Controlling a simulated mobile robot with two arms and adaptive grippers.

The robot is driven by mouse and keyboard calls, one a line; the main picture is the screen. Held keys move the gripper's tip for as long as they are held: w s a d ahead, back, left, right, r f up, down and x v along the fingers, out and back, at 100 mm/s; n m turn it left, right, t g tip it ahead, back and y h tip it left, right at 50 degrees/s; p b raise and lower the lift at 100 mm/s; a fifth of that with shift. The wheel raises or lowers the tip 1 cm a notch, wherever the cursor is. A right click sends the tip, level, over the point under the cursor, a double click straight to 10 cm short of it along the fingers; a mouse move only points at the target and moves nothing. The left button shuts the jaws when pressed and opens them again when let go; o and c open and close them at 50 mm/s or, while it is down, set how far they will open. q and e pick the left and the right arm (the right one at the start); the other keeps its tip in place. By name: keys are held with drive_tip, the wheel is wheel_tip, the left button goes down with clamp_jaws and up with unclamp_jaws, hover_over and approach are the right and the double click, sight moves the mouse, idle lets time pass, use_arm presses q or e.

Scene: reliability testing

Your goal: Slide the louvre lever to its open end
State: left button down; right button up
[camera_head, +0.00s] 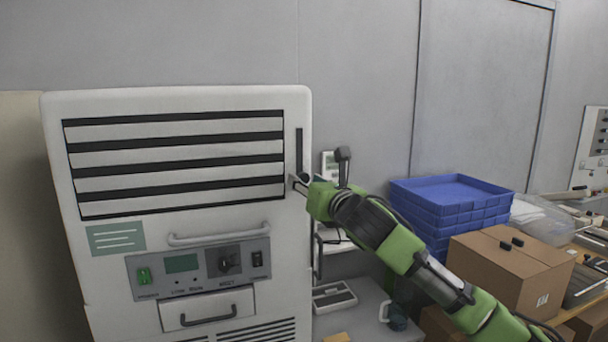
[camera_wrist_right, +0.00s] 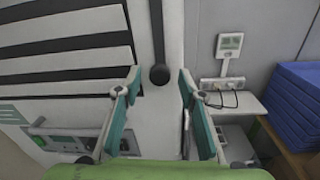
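The white cabinet (camera_head: 180,103) carries a louvre panel (camera_head: 175,160) with dark gaps between pale slats. Right of it is a dark vertical slot (camera_head: 299,145), also in the right wrist view (camera_wrist_right: 157,30). The round dark lever knob (camera_wrist_right: 159,75) is at the slot's lower end; in the head view it is hard to make out behind the gripper. My right gripper (camera_head: 297,183) is at the cabinet front by the slot's lower end. In the wrist view its fingers are open, one either side of the knob, with gaps showing. My left gripper is not in view.
Below the louvres are a grey handle (camera_head: 218,237) and a control panel (camera_head: 200,268). Right of the cabinet stand a wall meter (camera_wrist_right: 229,43), stacked blue trays (camera_head: 452,190) and a cardboard box (camera_head: 510,270). The wall above is clear.

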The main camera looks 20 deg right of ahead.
sight(299, 139)
drive_tip(key=shift+w+a, duration=0.1)
drive_tip(key=shift+w, duration=1.05)
clamp_jaws()
wheel_tip(299, 139, up, 9)
drive_tip(key=p, duration=1)
drive_tip(key=shift+r, duration=0.15)
unclamp_jaws()
drive_tip(key=shift+s, duration=0.1)
